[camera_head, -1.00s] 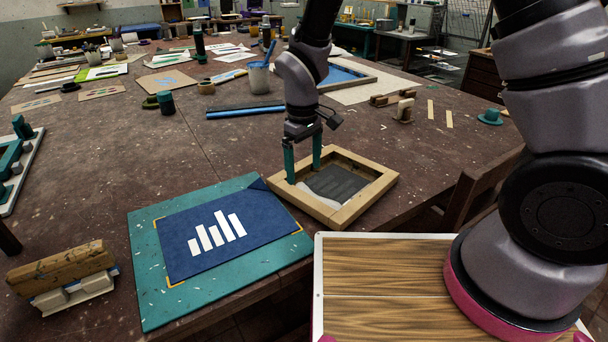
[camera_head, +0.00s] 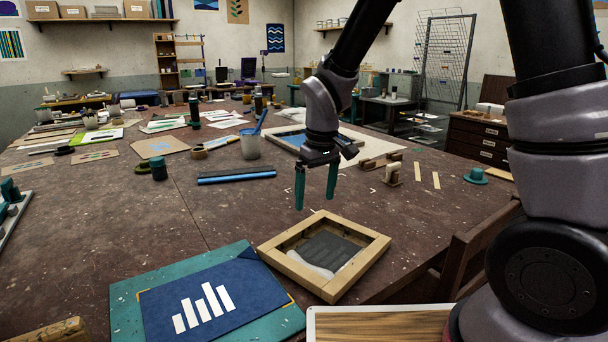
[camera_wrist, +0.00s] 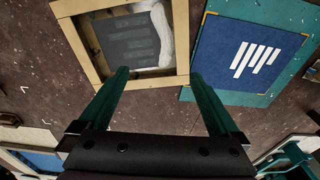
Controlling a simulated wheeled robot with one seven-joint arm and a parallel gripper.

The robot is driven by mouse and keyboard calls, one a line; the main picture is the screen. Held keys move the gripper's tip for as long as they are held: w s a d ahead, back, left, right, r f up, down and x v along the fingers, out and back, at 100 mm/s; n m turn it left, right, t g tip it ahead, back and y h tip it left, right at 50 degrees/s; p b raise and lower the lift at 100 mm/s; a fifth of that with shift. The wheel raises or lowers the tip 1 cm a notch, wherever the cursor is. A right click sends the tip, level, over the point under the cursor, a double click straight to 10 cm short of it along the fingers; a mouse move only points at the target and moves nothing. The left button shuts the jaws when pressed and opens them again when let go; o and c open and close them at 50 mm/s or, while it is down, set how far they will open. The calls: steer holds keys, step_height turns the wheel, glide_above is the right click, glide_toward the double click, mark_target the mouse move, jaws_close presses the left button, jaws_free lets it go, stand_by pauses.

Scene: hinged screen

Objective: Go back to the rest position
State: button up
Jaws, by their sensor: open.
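My gripper (camera_head: 315,188) is open and empty, with its green fingers pointing down in the head view. It hangs above the table, behind and above the wooden screen frame (camera_head: 373,252), and looks clear of it. The screen frame lies flat with a dark mesh and a pale smear in it. In the wrist view, my gripper's fingers (camera_wrist: 157,85) are spread wide, and the screen frame (camera_wrist: 182,42) shows beyond them.
A blue printed sheet (camera_head: 240,286) with white bars lies on a teal board (camera_head: 125,310), left of the frame. A chair (camera_head: 470,250) is at the right edge.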

steer(key=d+r+m+t+y, duration=0.1)
steer(key=d+r+m+t, duration=0.35)
steer(key=d+r, duration=0.95)
steer(key=s+d+r+m+t, duration=0.2)
steer(key=s+d+r+m, duration=0.5)
steer(key=s+d+r, duration=0.1)
steer(key=shift+v, duration=1.1)
steer(key=shift+s+d+f, duration=0.1)
steer(key=shift+s+d, duration=0.05)
